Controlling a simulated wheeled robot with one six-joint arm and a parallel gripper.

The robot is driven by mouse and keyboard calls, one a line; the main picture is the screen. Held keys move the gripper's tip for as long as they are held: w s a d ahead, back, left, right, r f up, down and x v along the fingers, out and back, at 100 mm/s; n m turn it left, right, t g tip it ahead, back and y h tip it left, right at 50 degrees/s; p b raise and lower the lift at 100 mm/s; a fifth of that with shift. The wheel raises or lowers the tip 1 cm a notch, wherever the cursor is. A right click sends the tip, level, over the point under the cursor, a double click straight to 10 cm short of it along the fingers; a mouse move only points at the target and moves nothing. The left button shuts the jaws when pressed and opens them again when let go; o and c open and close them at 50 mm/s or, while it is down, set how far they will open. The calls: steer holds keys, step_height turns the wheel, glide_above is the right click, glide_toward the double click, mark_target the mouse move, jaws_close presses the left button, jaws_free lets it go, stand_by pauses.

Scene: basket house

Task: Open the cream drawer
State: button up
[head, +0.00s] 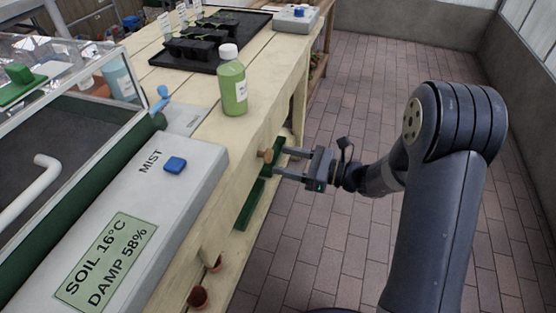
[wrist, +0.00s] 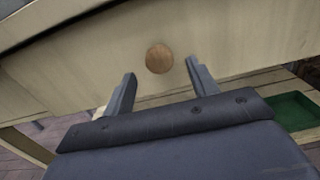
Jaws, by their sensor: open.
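The cream drawer (wrist: 90,78) shows its pale wooden front in the wrist view, beneath the bench top's edge. It looks shut. Its round wooden knob (wrist: 159,58) also shows in the head view (head: 266,155), sticking out from the bench front. My gripper (head: 282,162) is open and empty, with its fingers pointing at the knob from the right. In the wrist view my gripper (wrist: 161,70) has one fingertip on each side of the knob, with gaps on both sides. I cannot tell how far the fingertips reach along the knob.
A green bottle (head: 232,82) stands on the bench top near its front edge, above the drawer. A grey control box (head: 150,195) with a blue button sits nearer. A green tray (wrist: 295,110) lies below the drawer. The tiled floor (head: 370,70) beside the bench is clear.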

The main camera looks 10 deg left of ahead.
steer(key=shift+w+a, duration=0.1)
steer(key=shift+a, duration=1.3)
steer(key=shift+c, duration=0.3)
jaws_close()
